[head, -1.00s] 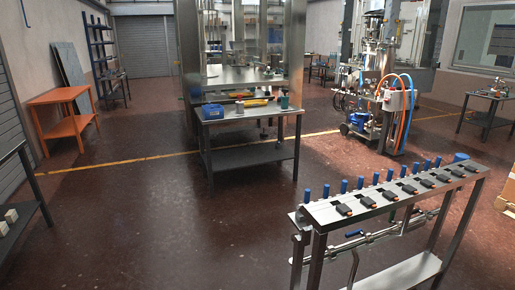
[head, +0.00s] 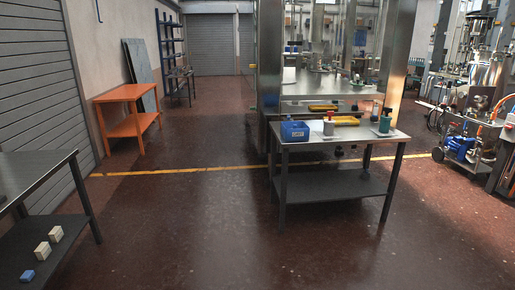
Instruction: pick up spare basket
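A small blue basket-like box (head: 295,131) stands on the left part of a metal table (head: 330,146) ahead of me. I cannot tell for sure whether it is the spare basket. A smaller blue item (head: 27,276) lies on the lower shelf of the table at the left. Neither of my grippers is in view.
The left table (head: 35,170) has pale blocks (head: 49,241) on its lower shelf. An orange table (head: 125,94) stands by the wall. A wheeled machine (head: 470,130) is at the right. The floor (head: 190,230) ahead is clear up to the metal table.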

